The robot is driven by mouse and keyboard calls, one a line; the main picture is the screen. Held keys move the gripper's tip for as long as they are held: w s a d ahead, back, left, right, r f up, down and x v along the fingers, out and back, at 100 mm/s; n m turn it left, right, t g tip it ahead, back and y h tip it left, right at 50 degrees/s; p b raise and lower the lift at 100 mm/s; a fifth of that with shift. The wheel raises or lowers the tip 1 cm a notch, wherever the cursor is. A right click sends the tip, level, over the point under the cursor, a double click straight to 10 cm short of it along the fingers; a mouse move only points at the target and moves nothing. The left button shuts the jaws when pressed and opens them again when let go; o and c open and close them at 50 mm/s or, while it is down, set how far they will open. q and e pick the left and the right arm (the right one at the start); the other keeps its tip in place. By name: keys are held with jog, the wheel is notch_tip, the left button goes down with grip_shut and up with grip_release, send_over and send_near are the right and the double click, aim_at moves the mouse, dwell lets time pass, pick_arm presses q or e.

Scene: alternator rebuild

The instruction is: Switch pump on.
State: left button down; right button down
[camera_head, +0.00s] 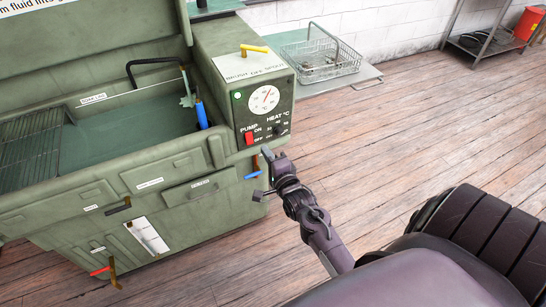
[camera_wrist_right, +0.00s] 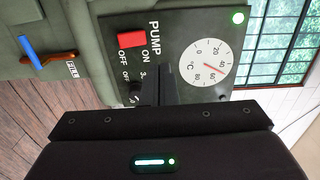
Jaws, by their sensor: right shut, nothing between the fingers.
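The red pump switch (camera_head: 249,139) sits at the lower left of the control panel (camera_head: 262,110), under the word PUMP, with ON and OFF marked beside it. It also shows in the right wrist view (camera_wrist_right: 131,39); I cannot tell which way it is set. A green lamp (camera_head: 238,95) is lit on the panel, and a round temperature dial (camera_head: 264,99) sits beside it. My right gripper (camera_head: 267,154) is shut and empty, just below and right of the switch. In the right wrist view its fingers (camera_wrist_right: 170,84) point at the panel, beside the switch. My left gripper is not in view.
A dark heat knob (camera_head: 282,130) is right of the switch. A yellow-handled lever (camera_head: 254,48) tops the control box. The green washer's open basin (camera_head: 120,130) is at left. A wire basket (camera_head: 322,60) stands on a side shelf.

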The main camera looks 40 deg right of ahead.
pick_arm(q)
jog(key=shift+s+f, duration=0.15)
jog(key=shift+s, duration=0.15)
pick_arm(e)
jog(key=shift+s+a+r, duration=0.15)
jog(key=shift+s+r, duration=0.1)
jog(key=shift+s, duration=0.65)
jog(key=shift+s+a+r, duration=0.1)
jog(key=shift+s+r, duration=0.15)
jog(key=shift+s, duration=0.65)
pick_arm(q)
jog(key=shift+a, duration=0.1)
pick_arm(e)
jog(key=shift+f, duration=0.15)
